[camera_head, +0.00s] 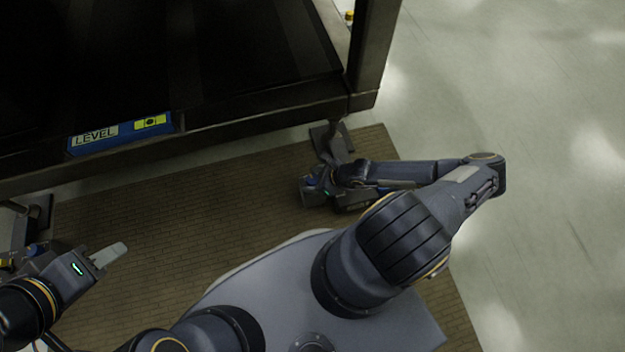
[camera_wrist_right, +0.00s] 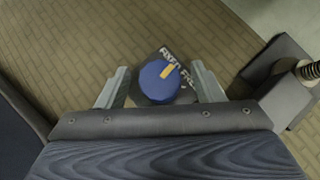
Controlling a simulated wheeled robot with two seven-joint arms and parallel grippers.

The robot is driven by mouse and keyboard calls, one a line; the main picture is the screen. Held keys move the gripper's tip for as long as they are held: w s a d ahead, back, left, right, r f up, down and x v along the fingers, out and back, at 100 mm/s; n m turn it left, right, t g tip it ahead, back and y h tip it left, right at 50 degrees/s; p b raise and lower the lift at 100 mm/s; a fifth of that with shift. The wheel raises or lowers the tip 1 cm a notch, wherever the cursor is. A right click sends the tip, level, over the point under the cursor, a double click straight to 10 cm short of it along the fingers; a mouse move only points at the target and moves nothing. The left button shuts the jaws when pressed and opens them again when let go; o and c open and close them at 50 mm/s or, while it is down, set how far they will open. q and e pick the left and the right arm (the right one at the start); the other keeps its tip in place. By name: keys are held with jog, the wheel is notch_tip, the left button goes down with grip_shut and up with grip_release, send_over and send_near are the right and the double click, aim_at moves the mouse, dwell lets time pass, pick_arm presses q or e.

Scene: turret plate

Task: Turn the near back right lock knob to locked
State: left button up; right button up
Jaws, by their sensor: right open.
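A round blue lock knob (camera_wrist_right: 158,84) with a yellow pointer bar shows in the right wrist view. The bar points up and slightly right. A dark label plate (camera_wrist_right: 176,60) with white lettering lies around the knob; the lettering is partly covered. My right gripper (camera_wrist_right: 159,88) is open, with one finger on each side of the knob and small gaps showing. In the head view my right gripper (camera_head: 325,190) is low by the cart's near right corner. My left gripper (camera_head: 104,256) is at the far left; one pale finger shows, and its opening cannot be judged.
A dark cart frame (camera_head: 260,112) fills the upper left, with a blue LEVEL label (camera_head: 120,133) on its near edge. A foot bracket (camera_wrist_right: 285,82) with a threaded rod stands to the knob's right. Brown brick-patterned matting (camera_head: 190,220) and open grey floor (camera_head: 540,150) surround it.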

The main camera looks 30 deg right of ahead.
jog(key=shift+w+a+f, duration=0.2)
jog(key=c, duration=1)
jog(key=shift+d+f+n+g+y+b, duration=0.15)
jog(key=shift+n+g+y+b, duration=0.35)
jog(key=shift+n+b, duration=0.55)
jog(key=shift+w+n+g+y+b, duration=0.1)
jog(key=shift+n+g+y+b, duration=0.3)
jog(key=shift+n+b, duration=0.4)
jog(key=shift+n+g+y+b, duration=0.3)
jog(key=shift+n+g+b, duration=0.2)
jog(key=shift+n+b, duration=0.1)
jog(key=shift+n+g+y+b, duration=0.45)
jog(key=shift+n+g, duration=0.55)
jog(key=shift+n, duration=0.25)
